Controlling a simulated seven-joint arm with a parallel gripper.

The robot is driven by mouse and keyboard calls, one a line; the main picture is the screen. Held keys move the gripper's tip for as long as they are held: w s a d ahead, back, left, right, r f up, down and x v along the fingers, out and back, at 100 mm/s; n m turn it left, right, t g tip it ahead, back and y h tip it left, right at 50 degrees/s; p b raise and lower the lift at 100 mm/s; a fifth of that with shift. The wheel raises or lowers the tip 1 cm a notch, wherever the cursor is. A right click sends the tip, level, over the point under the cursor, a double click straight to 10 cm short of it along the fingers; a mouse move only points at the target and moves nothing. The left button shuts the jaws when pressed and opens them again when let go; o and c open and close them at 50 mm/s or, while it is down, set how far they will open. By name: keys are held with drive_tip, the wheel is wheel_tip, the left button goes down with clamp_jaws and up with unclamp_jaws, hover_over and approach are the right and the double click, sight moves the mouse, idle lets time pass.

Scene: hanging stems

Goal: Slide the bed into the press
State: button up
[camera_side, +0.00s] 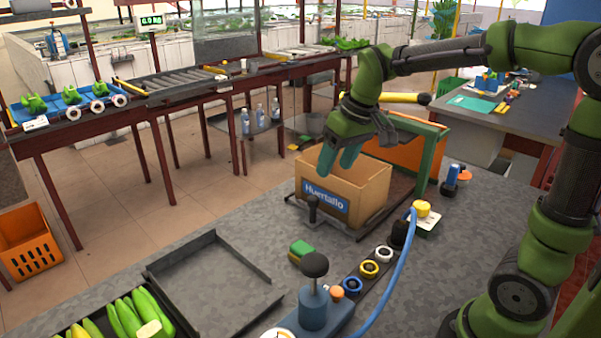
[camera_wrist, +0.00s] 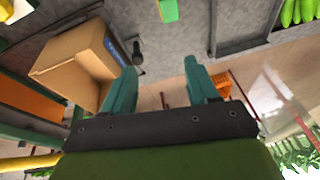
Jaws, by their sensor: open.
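An open cardboard box (camera_side: 345,190) with a blue "Huertallo" label sits on a low dark bed (camera_side: 358,234), whose edges show around it. A short black knobbed handle (camera_side: 312,206) stands at the bed's front left, and it also shows in the wrist view (camera_wrist: 138,50). A green frame (camera_side: 432,155), seemingly the press, stands behind and right of the box, with an orange panel inside. My gripper (camera_side: 338,160) is open and empty, with teal fingers pointing down. In the side view it overlaps the box's upper part; in the wrist view (camera_wrist: 159,68) the handle lies beyond the fingertips.
A lever box with a black ball knob (camera_side: 314,265) and a button strip (camera_side: 368,270) stand in front. A blue hose (camera_side: 400,265) runs past them. A green-and-yellow sponge (camera_side: 300,250) lies nearby. An empty grey tray (camera_side: 215,275) and a crate of green vegetables (camera_side: 128,316) are at left.

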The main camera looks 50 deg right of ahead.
sight(313, 197)
drive_tip(key=w+d+n+g, duration=0.3)
drive_tip(key=w+d+n, duration=0.3)
drive_tip(key=w+n, duration=0.5)
drive_tip(key=shift+m+h, duration=0.3)
drive_tip(key=shift+h, duration=0.1)
drive_tip(key=f, duration=1.7)
drive_tip(key=shift+w+d, duration=0.2)
drive_tip(key=shift+w, duration=0.05)
clamp_jaws()
